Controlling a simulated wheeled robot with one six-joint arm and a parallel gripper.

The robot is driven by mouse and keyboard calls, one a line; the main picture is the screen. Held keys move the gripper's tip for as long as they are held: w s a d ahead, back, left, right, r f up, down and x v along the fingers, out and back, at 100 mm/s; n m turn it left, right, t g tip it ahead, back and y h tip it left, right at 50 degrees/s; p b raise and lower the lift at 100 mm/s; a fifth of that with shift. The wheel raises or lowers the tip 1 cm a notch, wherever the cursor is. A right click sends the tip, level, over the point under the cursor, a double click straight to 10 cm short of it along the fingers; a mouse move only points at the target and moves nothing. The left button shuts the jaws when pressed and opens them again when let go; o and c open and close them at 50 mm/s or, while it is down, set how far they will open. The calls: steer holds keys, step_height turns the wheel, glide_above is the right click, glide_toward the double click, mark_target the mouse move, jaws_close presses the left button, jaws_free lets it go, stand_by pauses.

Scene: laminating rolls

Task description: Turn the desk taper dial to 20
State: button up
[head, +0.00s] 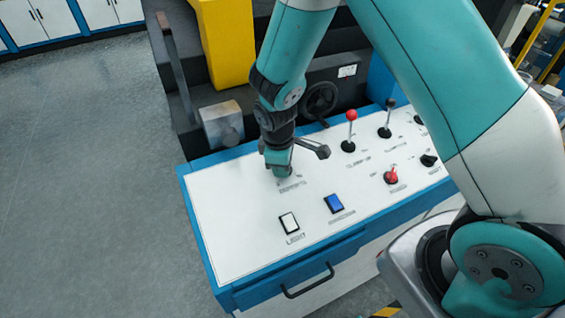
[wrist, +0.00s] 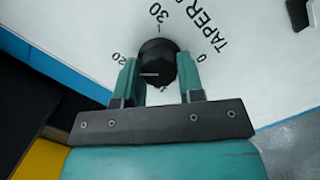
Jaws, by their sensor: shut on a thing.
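The taper dial is a black round knob (wrist: 159,52) on the white desk panel, seen in the wrist view. "20" is printed to its left, "30" above it and "0" to its right, beside lettering that reads "TAPER". A short white line on the knob lies on its left half, on the side of the 20; I cannot tell whether it lines up exactly. My gripper (wrist: 158,75) is shut on the knob, one teal finger on each side. In the head view my gripper (head: 278,165) points down at the panel and hides the dial.
The white panel (head: 240,235) has a white light switch (head: 289,222), a blue switch (head: 334,204), a red knob (head: 391,177), a red-topped lever (head: 351,128) and a black-topped lever (head: 388,118). A handwheel (head: 319,100) stands behind. The panel's front left is bare.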

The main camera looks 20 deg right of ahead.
steer(key=o, duration=0.9)
steer(key=shift+r, duration=0.1)
steer(key=r+b, duration=0.1)
steer(key=r, duration=0.4)
steer(key=s+a+r, duration=0.1)
steer(key=r, duration=0.5)
steer(key=a+r+b, duration=0.1)
steer(key=r, duration=0.5)
steer(key=shift+s+a+b, duration=0.1)
steer(key=shift+s+b, duration=0.15)
steer(key=shift+b, duration=0.1)
